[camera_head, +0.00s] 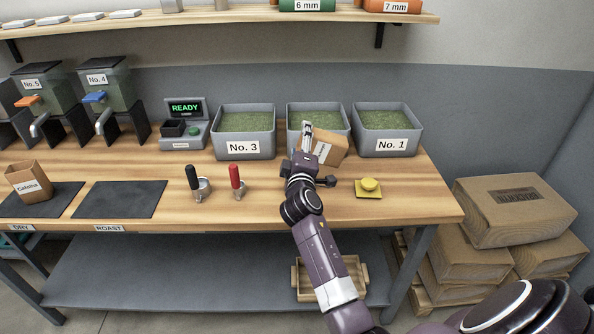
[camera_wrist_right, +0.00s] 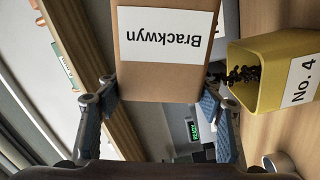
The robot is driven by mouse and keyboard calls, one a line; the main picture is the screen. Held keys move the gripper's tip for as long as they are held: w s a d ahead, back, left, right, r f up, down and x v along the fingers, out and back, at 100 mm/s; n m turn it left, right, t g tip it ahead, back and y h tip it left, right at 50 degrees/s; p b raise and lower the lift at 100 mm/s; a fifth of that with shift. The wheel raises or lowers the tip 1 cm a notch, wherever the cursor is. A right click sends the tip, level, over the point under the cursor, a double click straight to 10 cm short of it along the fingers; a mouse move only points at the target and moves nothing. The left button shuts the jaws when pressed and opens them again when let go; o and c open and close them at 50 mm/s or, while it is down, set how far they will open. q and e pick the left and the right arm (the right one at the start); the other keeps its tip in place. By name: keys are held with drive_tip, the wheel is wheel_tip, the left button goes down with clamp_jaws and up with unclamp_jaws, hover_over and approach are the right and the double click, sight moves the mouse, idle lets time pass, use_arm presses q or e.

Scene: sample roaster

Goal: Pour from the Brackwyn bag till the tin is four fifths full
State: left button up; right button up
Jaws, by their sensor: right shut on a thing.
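The brown Brackwyn bag (camera_head: 329,149) is tilted in my right gripper (camera_head: 307,138), in front of the middle grey bin. In the right wrist view the bag (camera_wrist_right: 160,80) sits between both fingers of the gripper (camera_wrist_right: 157,97), its white label showing. The yellow tin (camera_wrist_right: 283,78), labelled No. 4, is beside the bag there. In the head view I cannot make out the tin, probably behind my arm. My left gripper is out of view.
Grey bins No. 3 (camera_head: 245,133) and No. 1 (camera_head: 388,131) stand at the back. A yellow square piece with a round knob (camera_head: 369,187) lies to the right. Black and red handled tools (camera_head: 237,183) are left of my arm. A Catorba bag (camera_head: 29,181) stands far left.

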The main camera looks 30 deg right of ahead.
drive_tip(key=shift+f, duration=0.15)
idle(0.4)
drive_tip(key=shift+f+b, duration=0.15)
drive_tip(key=shift+b, duration=0.2)
drive_tip(key=shift+a+n, duration=0.1)
drive_tip(key=shift+n, duration=0.2)
drive_tip(key=shift+f, duration=0.1)
drive_tip(key=shift+w, duration=0.1)
idle(0.3)
